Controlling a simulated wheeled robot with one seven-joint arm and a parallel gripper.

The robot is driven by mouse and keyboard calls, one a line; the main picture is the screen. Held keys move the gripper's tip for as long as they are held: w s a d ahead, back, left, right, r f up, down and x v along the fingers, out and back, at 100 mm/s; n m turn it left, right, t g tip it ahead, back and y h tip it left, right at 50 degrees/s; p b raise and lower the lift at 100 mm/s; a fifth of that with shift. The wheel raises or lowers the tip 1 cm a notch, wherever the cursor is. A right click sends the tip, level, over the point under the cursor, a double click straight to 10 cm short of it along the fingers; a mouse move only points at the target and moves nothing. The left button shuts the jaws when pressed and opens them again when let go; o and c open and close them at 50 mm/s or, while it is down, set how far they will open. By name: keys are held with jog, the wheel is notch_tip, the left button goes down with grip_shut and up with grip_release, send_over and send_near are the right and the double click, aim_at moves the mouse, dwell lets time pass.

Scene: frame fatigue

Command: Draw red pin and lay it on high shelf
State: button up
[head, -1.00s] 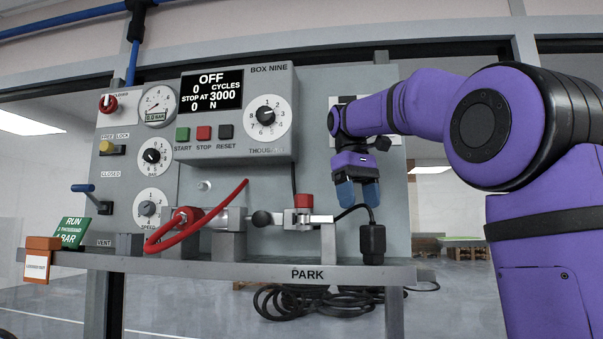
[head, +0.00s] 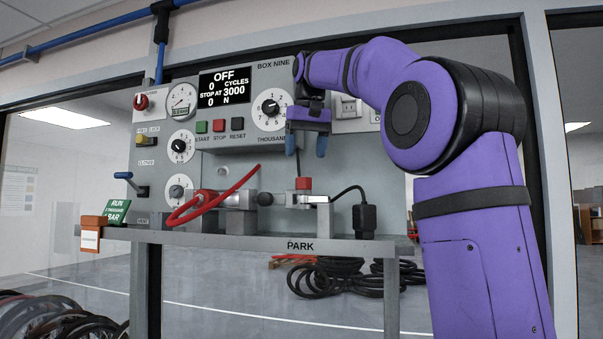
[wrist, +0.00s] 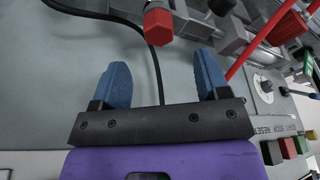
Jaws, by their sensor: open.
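The red pin head (head: 303,183) stands upright on the metal clamp at the right end of the fixture (head: 310,200). It shows in the wrist view as a red faceted knob (wrist: 158,25), just beyond and between my fingertips. My gripper (head: 306,147) hangs above the red pin with its blue fingers pointing down, open and empty. The open fingers (wrist: 161,62) also show in the wrist view, with a gap between them. I cannot tell which surface is the high shelf; the ledge marked PARK (head: 300,245) runs below the fixture.
The control box (head: 235,105) is mounted behind and left of my gripper. A red hose (head: 225,197) curves left of the pin. A black plug (head: 364,218) with a cable stands right of it.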

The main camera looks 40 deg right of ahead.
aim_at(303, 179)
jog(key=x, duration=0.7)
jog(key=shift+f, duration=0.3)
jog(key=shift+c, duration=0.5)
jog(key=c, duration=1)
jog(key=shift+r, duration=3)
jog(key=shift+r, duration=0.3)
jog(key=shift+w+r, duration=0.1)
jog(key=shift+r, duration=1.8)
